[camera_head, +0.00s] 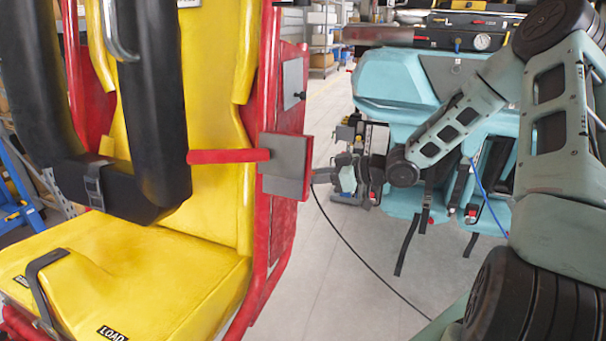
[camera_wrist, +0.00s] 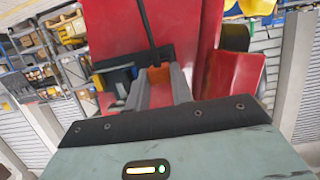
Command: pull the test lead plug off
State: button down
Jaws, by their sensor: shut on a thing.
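My gripper (camera_head: 325,177) is beside the red flank of the yellow seat, just right of a grey plate. In the wrist view its two grey fingers (camera_wrist: 160,86) are closed on a small orange-red piece, which I take as the test lead plug (camera_wrist: 158,75). A black lead (camera_wrist: 148,28) runs from the plug; in the head view the lead (camera_head: 365,257) hangs in a curve towards the floor. The plug itself is hidden in the head view. I cannot tell whether it still sits in a socket.
The grey plate (camera_head: 286,167) with a red bar (camera_head: 228,156) sticks out from the seat side. A smaller grey plate (camera_head: 293,80) is above it. The yellow seat (camera_head: 130,275) fills the left. Floor between is clear.

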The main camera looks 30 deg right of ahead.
jog(key=shift+s+d+p, duration=0.5)
jog(key=shift+s+d, duration=0.1)
jog(key=shift+s, duration=0.2)
jog(key=shift+s+d+p, duration=0.5)
jog(key=shift+s+d, duration=0.1)
jog(key=shift+s, duration=0.15)
